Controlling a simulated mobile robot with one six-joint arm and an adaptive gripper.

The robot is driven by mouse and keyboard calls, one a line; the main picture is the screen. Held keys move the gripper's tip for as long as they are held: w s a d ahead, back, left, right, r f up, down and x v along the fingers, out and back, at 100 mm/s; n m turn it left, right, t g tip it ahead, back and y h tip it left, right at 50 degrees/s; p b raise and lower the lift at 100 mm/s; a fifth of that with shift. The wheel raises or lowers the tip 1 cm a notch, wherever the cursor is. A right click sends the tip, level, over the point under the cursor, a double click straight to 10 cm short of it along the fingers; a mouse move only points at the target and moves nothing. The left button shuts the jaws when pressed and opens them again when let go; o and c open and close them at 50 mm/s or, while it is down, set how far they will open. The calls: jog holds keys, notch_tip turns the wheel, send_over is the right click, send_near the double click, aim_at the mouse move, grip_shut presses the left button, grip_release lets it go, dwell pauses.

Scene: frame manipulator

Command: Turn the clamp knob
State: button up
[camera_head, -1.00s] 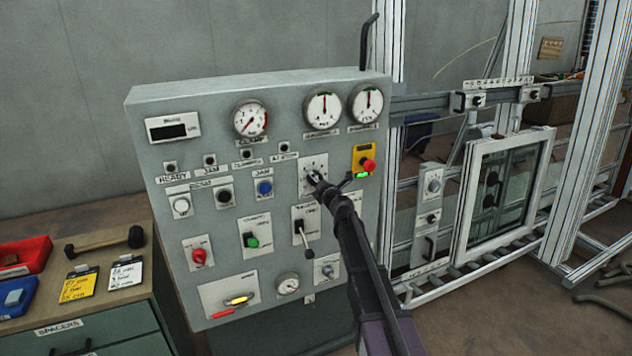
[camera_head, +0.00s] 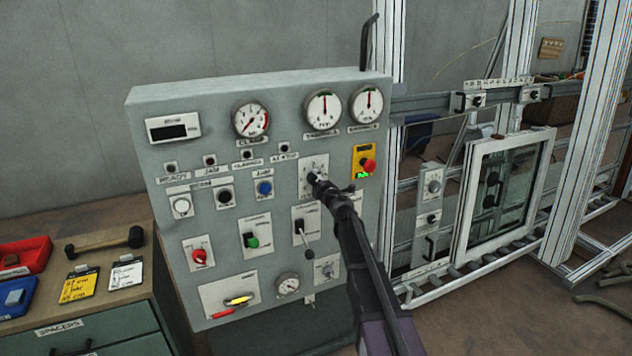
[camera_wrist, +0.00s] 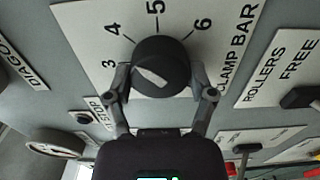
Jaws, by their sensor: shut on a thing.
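The clamp knob (camera_wrist: 158,68) is a round black knob with a white pointer mark, on a white plate (camera_wrist: 95,20) lettered CLAMP BAR with a scale; the numbers 3, 4, 5 and 6 show around it. The pointer mark slants toward the upper left in the wrist view, on the side of 3 and 4. My gripper (camera_wrist: 163,82) has one finger on each side of the knob and is shut on it. In the head view my gripper (camera_head: 322,184) reaches the plate from the lower right and covers most of the knob.
The grey panel (camera_head: 146,215) carries a clamp gauge (camera_head: 250,119), other gauges, buttons and switches. A red stop button (camera_head: 369,166) is close right of the knob. A lever (camera_head: 303,232) stands just below it. A framed window (camera_head: 503,190) is at the right.

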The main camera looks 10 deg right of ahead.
jog(key=shift+w, duration=0.15)
jog(key=o, duration=1.1)
jog(key=v, duration=1.2)
jog(key=shift+r, duration=0.1)
